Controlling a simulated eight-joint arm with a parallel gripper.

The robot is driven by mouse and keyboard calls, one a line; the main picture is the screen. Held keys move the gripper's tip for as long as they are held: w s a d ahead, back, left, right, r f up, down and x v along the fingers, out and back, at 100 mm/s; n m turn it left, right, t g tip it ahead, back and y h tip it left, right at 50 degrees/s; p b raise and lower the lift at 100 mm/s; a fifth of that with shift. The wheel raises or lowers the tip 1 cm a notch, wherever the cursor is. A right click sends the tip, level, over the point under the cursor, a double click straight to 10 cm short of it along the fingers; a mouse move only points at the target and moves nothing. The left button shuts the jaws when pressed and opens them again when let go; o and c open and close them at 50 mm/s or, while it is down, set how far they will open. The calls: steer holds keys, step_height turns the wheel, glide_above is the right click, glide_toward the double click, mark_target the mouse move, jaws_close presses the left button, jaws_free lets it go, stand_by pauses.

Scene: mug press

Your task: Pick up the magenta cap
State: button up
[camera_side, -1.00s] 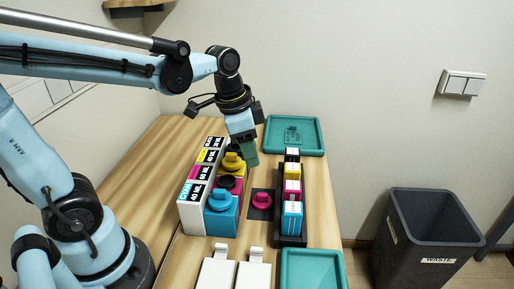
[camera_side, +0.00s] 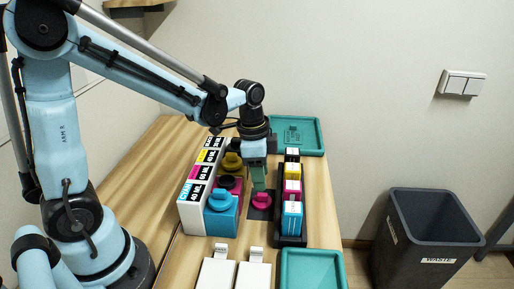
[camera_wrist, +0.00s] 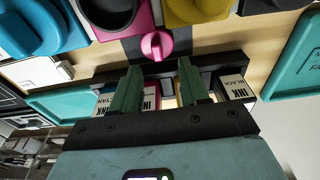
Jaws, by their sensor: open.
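The magenta cap (camera_side: 261,201) lies on a dark square pad (camera_side: 251,211) between the ink tanks and the black rack. It also shows in the wrist view (camera_wrist: 157,45), with its raised grip bar facing the camera. My gripper (camera_side: 259,187) points down right above the cap in the side view, its fingers partly hiding the cap's far side. In the wrist view my gripper (camera_wrist: 160,67) has its two green fingers apart, with nothing between them. The cap shows just beyond the fingertips, between their lines. I cannot tell whether a finger touches it.
Left of the cap stand a cyan tank (camera_side: 221,218) with its cap on, a magenta tank with a dark opening (camera_wrist: 108,12), and a yellow-capped tank (camera_side: 232,162). Right is a black rack (camera_side: 290,241) of ink boxes. Teal trays (camera_side: 312,252) lie at the front and back.

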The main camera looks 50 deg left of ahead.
mark_target(262, 194)
steer(key=shift+d+f, duration=0.15)
steer(key=shift+f, duration=1.15)
steer(key=shift+d+f, duration=0.1)
steer(key=shift+f, duration=1.2)
jaws_close()
